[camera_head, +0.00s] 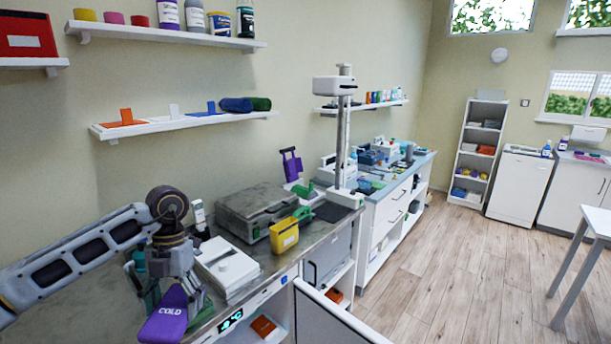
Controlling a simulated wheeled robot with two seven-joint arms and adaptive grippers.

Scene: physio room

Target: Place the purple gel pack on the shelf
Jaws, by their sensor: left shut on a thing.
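The purple gel pack (165,318), marked COLD, is in my left gripper (181,280) at the lower left. The gripper is shut on its upper end, and the pack hangs tilted in front of the grey counter (110,305). The fingertips are partly hidden. A white wall shelf (155,130) is above and behind the gripper; it holds orange, white and blue upright pieces and dark blue and green rolls. A higher shelf (180,37) carries tubs and bottles. My right gripper is not in view.
A grey case (257,208), a yellow bin (284,236) and a white box (226,266) stand on the counter right of the gripper. Another purple item (292,167) stands farther back. Open wooden floor (440,255) lies to the right.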

